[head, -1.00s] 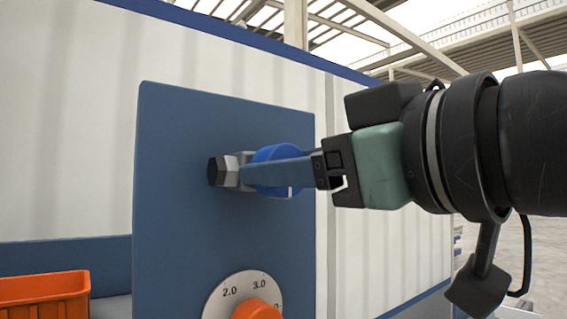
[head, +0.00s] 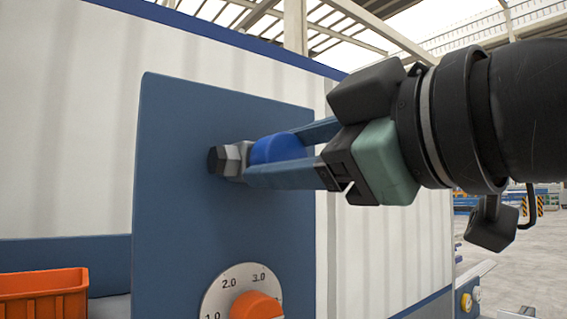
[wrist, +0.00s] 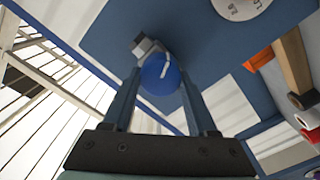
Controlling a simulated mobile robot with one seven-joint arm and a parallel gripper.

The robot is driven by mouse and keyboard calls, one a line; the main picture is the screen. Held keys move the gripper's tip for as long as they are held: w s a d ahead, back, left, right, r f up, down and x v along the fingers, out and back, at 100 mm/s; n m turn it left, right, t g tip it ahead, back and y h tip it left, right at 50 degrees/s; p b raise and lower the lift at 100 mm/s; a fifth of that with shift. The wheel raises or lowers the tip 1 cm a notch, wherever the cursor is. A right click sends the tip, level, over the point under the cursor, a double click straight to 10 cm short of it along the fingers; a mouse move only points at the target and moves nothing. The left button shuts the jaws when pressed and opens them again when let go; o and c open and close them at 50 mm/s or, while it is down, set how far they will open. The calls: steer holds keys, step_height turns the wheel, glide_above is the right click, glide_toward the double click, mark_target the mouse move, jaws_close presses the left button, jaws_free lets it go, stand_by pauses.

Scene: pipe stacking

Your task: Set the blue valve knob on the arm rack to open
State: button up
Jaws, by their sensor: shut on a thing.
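The blue valve knob (head: 277,149) sits on a grey metal valve body (head: 229,160) fixed to the upright blue panel (head: 175,240) of the rack. My gripper (head: 285,155) comes in from the right with its two blue fingers on either side of the knob, shut on it. In the wrist view the round face of the knob (wrist: 160,74) shows between the fingers, with a white line across it. The grey valve body (wrist: 148,46) shows just beyond the knob. The near finger hides part of the knob in the head view.
An orange dial (head: 256,305) on a numbered white plate (head: 228,285) is on the panel below the valve. An orange crate (head: 42,296) stands at lower left. A white corrugated wall (head: 60,130) is behind the panel.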

steer(key=n+b, duration=0.1)
steer(key=n, duration=0.5)
steer(key=shift+f+n+b, duration=0.1)
steer(key=shift+n+b, duration=0.2)
steer(key=shift+b, duration=0.1)
steer(key=n+b, duration=0.1)
steer(key=n, duration=0.5)
stand_by(0.3)
steer(key=o, duration=1.4)
steer(key=shift+f, duration=0.1)
steer(key=shift+c, duration=0.2)
steer(key=shift+s+a, duration=0.1)
